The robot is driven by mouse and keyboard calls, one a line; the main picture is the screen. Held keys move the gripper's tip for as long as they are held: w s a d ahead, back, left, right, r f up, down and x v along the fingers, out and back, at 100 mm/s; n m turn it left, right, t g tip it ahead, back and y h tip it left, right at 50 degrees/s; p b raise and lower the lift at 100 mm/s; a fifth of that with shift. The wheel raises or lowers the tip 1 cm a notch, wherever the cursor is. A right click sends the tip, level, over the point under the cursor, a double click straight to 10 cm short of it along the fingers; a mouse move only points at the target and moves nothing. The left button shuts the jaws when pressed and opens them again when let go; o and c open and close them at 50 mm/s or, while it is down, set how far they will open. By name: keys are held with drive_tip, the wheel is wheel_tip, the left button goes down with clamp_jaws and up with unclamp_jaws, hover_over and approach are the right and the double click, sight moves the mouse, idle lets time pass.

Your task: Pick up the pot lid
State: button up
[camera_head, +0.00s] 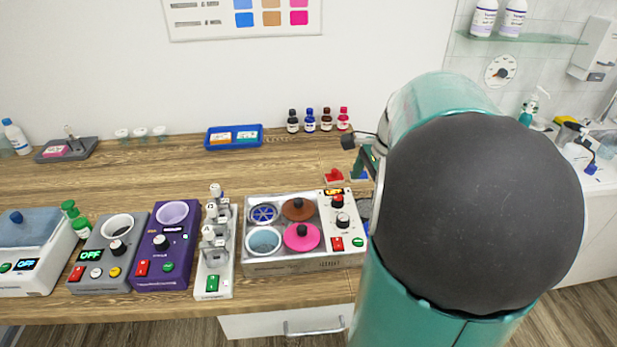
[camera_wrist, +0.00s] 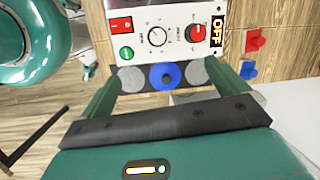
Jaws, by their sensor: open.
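Two round lids with black knobs sit on the white-grey bath unit (camera_head: 300,265) in the head view: a pink lid (camera_head: 291,242) at the front and a brown lid (camera_head: 289,213) behind it. I cannot tell which one is the pot lid. In the wrist view my gripper (camera_wrist: 165,76) is open, its green fingers wide apart with nothing held. In the head view my arm hides most of the gripper.
Left of the bath unit stand a white stand (camera_head: 213,270), a purple device (camera_head: 165,265) and a grey device (camera_head: 105,270). Small bottles (camera_head: 310,120) and a blue tray (camera_head: 234,146) are at the back. A red piece (camera_wrist: 255,42) and a blue piece (camera_wrist: 248,70) lie nearby.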

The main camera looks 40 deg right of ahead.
drive_tip(key=s+d+f+m+t+y, duration=0.1)
drive_tip(key=s+d+m, duration=0.2)
drive_tip(key=d, duration=0.2)
drive_tip(key=s+d+f+m, duration=0.2)
drive_tip(key=d+m, duration=0.1)
drive_tip(key=d, duration=0.1)
drive_tip(key=x, duration=0.7)
drive_tip(key=shift+w+d+f, duration=0.15)
drive_tip(key=shift+w+f, duration=0.1)
drive_tip(key=shift+f, duration=0.1)
drive_tip(key=shift+a+x, duration=0.15)
drive_tip(key=shift+x, duration=1.2)
drive_tip(key=shift+a+x, duration=0.1)
drive_tip(key=shift+x, duration=1.25)
drive_tip(key=shift+w+r, duration=0.1)
drive_tip(key=shift+w, duration=0.05)
drive_tip(key=c, duration=1.1)
